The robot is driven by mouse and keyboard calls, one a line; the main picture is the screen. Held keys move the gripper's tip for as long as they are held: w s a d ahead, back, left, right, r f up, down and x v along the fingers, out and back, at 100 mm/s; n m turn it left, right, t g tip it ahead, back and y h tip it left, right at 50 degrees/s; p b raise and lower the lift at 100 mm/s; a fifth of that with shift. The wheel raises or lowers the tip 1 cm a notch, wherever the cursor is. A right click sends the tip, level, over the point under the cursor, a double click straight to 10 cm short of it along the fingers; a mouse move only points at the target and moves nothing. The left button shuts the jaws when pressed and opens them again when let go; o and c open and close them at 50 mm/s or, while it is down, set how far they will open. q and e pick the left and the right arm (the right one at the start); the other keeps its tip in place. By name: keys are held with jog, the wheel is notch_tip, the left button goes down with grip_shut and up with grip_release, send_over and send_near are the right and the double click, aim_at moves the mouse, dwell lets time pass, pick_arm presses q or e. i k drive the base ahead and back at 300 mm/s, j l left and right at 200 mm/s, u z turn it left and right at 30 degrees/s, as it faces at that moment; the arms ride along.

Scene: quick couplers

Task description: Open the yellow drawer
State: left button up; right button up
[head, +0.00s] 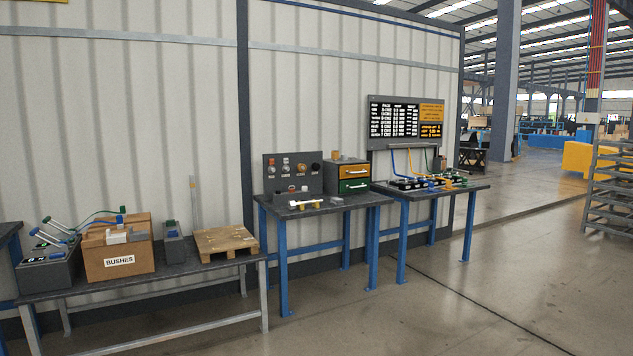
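The yellow drawer (355,171) is the upper drawer of a small dark cabinet (335,176) on a blue-legged table. It has a light horizontal handle (357,171) across its front and looks shut. Below it is a green drawer (354,185) with a similar handle, also looking shut. A small tan item (336,155) stands on top of the cabinet. Neither of my grippers shows in the head view. The cabinet is some distance away, right of the picture's middle.
The cabinet's table (330,203) also bears a panel with knobs (292,172). Right of it, another table (458,188) holds hoses and fittings below a display board (405,120). At left, a bench (190,268) carries a "BUSHES" box (118,260) and a pallet (225,240). The floor in front is clear.

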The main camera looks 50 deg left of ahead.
aim_at(350, 171)
jog(key=u, duration=1.5)
jog(key=i+z, duration=0.35)
jog(key=i, duration=2.95)
jog(key=i+l+u, duration=0.1)
jog(key=i, duration=0.6)
jog(key=i+l+u, duration=0.1)
jog(key=i, duration=0.55)
jog(key=i+l+u, duration=0.2)
jog(key=i+u, duration=0.2)
jog(key=i+l+u, duration=0.4)
jog(key=i+j, duration=0.05)
jog(key=i, duration=0.05)
